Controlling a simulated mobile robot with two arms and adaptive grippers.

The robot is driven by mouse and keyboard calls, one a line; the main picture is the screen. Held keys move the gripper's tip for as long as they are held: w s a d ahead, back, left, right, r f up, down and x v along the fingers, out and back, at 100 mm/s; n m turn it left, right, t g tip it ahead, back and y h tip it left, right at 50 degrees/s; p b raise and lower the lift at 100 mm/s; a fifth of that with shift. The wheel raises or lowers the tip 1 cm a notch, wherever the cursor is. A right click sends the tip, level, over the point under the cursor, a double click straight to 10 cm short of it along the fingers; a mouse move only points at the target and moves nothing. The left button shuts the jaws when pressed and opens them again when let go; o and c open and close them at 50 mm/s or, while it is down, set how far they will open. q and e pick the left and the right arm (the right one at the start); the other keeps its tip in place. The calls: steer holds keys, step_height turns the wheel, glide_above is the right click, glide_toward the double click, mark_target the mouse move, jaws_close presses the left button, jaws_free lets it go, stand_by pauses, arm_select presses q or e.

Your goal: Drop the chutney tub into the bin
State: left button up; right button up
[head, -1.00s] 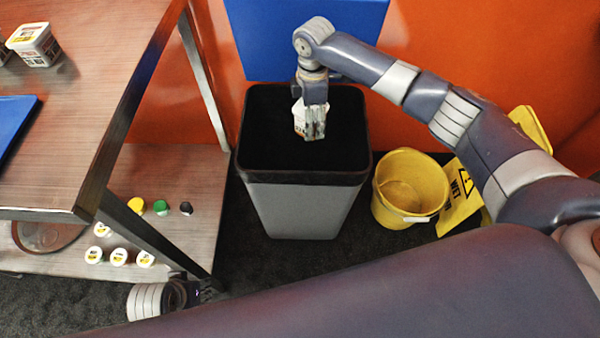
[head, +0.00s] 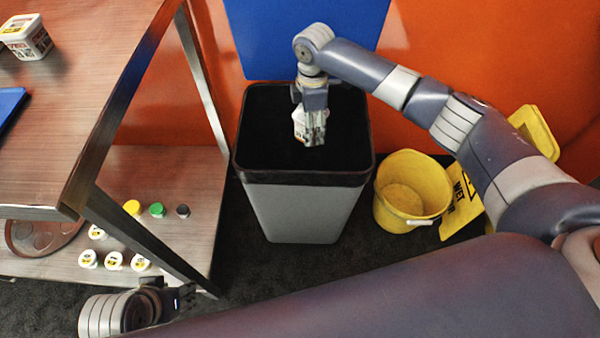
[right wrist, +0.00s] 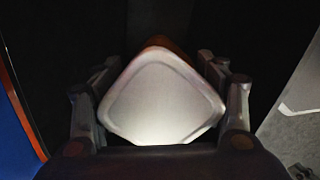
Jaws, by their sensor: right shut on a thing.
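The chutney tub (head: 299,124) is a small white tub with a printed label, held by my right gripper (head: 314,140). My right gripper is shut on it, above the dark opening of the bin (head: 300,212). The bin is grey with a black rim and stands on the dark floor. In the right wrist view the tub's pale lid (right wrist: 162,100) sits tilted between the two fingers, with dark bin interior around it. My left gripper (head: 178,297) is low at the bottom left, partly hidden by my own body; its fingers are too unclear to judge.
A yellow bucket (head: 408,190) and a yellow wet-floor sign (head: 462,205) stand right of the bin. A table (head: 85,90) at left carries another tub (head: 27,38) and a blue item (head: 10,105). Its lower shelf (head: 165,165) holds several small jars.

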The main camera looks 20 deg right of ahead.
steer(key=o, duration=1.5)
step_height(320, 180, up, 12)
steer(key=shift+r, duration=0.1)
